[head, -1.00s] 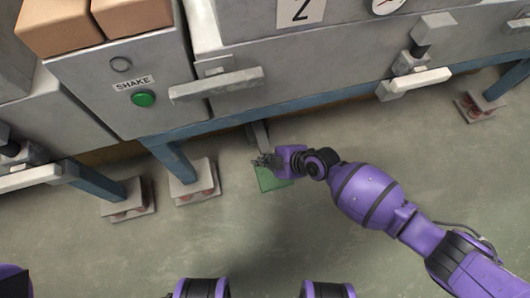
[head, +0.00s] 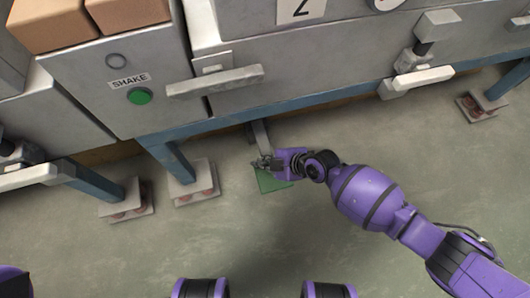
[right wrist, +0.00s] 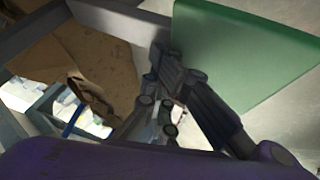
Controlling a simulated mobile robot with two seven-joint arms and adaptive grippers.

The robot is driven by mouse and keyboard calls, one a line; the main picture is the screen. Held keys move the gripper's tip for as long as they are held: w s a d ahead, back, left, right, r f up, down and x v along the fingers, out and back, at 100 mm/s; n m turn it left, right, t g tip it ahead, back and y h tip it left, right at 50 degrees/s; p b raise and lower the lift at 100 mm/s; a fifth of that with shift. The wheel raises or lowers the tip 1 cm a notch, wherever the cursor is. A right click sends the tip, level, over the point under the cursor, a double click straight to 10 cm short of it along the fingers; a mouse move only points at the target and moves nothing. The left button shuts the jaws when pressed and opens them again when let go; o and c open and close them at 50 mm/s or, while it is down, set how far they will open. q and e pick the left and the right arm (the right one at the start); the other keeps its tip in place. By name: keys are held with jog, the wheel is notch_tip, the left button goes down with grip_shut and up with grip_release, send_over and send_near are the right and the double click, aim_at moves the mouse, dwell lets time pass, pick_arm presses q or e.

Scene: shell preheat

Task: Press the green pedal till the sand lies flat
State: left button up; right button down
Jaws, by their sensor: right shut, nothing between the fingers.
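The green pedal (head: 272,182) is a flat plate low by the floor, at the end of a grey bar (head: 261,135) that comes out from under the machine. My right gripper (head: 262,164) is shut and empty, over the pedal's far edge in the head view. In the right wrist view the pedal (right wrist: 240,45) fills the upper right, and the shut fingers (right wrist: 165,95) are close beside its edge. I cannot tell whether they touch it. My left gripper is out of view. I cannot make out any sand surface.
A grey panel (head: 85,75) marked SHAKE carries a green button (head: 139,96). A pale handle bar (head: 215,81) juts out to its right. A blue frame leg (head: 174,160) and its foot (head: 194,184) stand left of the pedal. The floor (head: 120,245) in front is clear.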

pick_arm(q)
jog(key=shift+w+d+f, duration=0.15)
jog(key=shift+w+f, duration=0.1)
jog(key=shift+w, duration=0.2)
pick_arm(e)
jog(key=shift+d+f, duration=0.1)
jog(key=shift+f, duration=0.25)
pick_arm(q)
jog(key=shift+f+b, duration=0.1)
jog(key=shift+b, duration=0.35)
pick_arm(e)
jog(key=shift+f, duration=0.1)
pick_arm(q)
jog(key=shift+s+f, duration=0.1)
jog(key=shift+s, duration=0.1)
pick_arm(e)
jog(key=shift+f, duration=0.15)
pick_arm(q)
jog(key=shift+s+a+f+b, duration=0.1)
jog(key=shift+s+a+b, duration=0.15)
jog(key=shift+b, duration=0.15)
pick_arm(e)
jog(key=shift+f, duration=0.1)
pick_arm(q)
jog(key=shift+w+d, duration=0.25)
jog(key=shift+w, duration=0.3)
